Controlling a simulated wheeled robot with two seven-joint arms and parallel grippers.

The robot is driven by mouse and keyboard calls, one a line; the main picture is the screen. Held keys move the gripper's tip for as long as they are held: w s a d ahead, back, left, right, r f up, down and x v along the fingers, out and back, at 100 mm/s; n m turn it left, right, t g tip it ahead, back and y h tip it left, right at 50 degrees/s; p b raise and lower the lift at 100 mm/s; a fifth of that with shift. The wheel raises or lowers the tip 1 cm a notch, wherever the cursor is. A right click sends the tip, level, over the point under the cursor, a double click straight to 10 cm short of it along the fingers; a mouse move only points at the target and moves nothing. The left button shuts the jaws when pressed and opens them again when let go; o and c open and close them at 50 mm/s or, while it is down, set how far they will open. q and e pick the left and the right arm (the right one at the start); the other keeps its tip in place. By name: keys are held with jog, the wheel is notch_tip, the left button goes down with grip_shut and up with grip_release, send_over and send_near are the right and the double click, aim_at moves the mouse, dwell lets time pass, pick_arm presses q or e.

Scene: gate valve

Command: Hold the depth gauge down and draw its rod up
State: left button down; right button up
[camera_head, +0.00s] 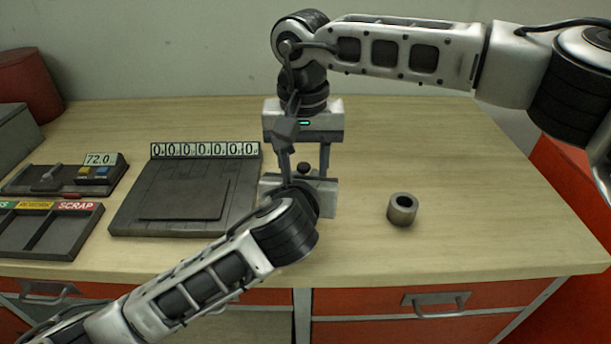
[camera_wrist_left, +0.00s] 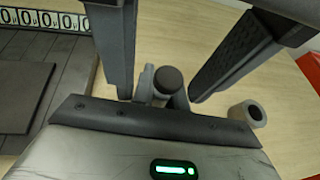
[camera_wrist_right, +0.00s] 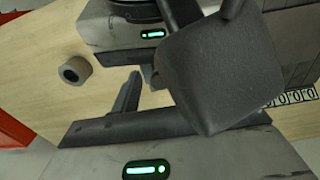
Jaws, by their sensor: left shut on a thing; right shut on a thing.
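The depth gauge is mostly hidden between my two grippers; a dark round knob (camera_head: 303,168) shows there, and in the left wrist view the dark round top (camera_wrist_left: 168,80) stands beside a grey cylinder (camera_wrist_left: 146,83). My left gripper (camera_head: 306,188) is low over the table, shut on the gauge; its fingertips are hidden. My right gripper (camera_head: 305,176) comes down from above, directly over the left one. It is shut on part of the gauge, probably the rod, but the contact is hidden. In the right wrist view a large dark block covers the grip.
A hollow metal ring (camera_head: 402,209) stands on the table to the right. A dark flat plate with a digit display (camera_head: 205,150) lies left. Farther left are a panel reading 72.0 (camera_head: 100,159) and a sorting tray marked SCRAP (camera_head: 76,207).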

jog(key=shift+r, duration=0.45)
jog(key=shift+c, duration=0.2)
jog(key=shift+r, duration=0.25)
jog(key=c, duration=0.5)
jog(key=o, duration=1.7)
jog(key=shift+f, duration=0.1)
jog(key=shift+c, duration=0.2)
jog(key=shift+r, duration=3.05)
